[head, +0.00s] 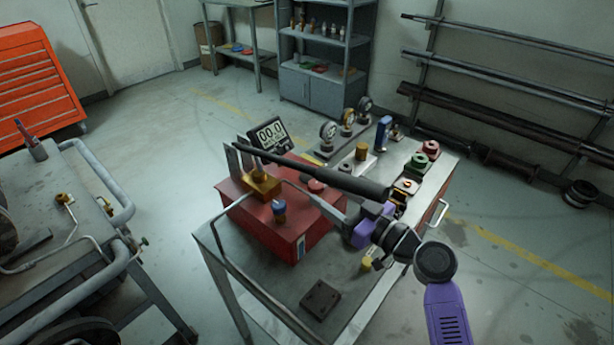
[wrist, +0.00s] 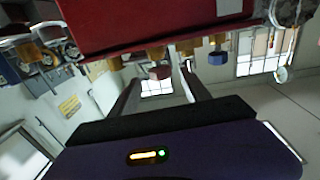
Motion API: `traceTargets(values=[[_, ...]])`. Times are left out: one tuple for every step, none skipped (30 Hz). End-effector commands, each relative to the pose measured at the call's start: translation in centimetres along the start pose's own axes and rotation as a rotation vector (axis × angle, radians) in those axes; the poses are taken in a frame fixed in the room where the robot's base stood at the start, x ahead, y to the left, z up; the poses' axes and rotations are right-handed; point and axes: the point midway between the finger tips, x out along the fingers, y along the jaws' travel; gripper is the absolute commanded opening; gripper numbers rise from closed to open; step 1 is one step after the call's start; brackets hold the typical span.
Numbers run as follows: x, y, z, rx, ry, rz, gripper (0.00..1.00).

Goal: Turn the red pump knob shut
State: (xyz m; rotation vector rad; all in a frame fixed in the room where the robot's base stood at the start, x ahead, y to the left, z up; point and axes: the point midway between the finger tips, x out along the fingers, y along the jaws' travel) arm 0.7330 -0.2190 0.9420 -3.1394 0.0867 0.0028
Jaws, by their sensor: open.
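The red pump (head: 288,222) is a red box on the metal table. Its small red knob (head: 316,186) sits on top, near the right end, under the long black pump lever (head: 330,176). My gripper (head: 330,204) reaches in from the right, its fingers close to the knob. In the wrist view, where the pump body (wrist: 150,24) appears upside down, the red knob (wrist: 160,72) shows between the open fingers (wrist: 162,84). I cannot tell whether they touch it. Part of the fingers is hard to make out in the head view.
A blue-capped knob (head: 279,208) stands on the pump's near side, and a brass block (head: 262,186) at its left. Gauges and valves (head: 347,122) line the table's back. A dark plate (head: 320,299) lies in front. The lever crosses above the knob.

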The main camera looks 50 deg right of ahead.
Motion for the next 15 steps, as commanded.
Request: traceTargets(values=[[0.3,0.0,-0.2,-0.001,0.002,-0.002,0.55],[0.6,0.0,-0.2,-0.001,0.003,-0.003,0.55],[1.0,0.0,-0.3,-0.001,0.003,-0.004,0.55],[1.4,0.0,-0.3,0.0,0.003,-0.004,0.55],[1.8,0.0,-0.3,0.0,0.003,-0.003,0.55],[2.5,0.0,-0.4,-0.001,0.003,-0.003,0.55],[3.0,-0.1,-0.4,-0.001,0.002,-0.004,0.55],[3.4,0.0,-0.4,-0.001,0.002,-0.004,0.55],[4.1,0.0,-0.4,-0.001,0.003,-0.003,0.55],[4.5,0.0,-0.4,-0.001,0.002,-0.003,0.55],[5.0,-0.1,-0.4,-0.001,0.002,-0.004,0.55],[5.5,0.0,-0.3,-0.001,0.002,-0.003,0.55],[5.9,0.0,-0.3,-0.001,0.002,-0.002,0.55],[6.2,0.0,-0.3,-0.001,0.002,-0.002,0.55],[6.7,-0.1,-0.2,-0.001,0.001,-0.003,0.55]])
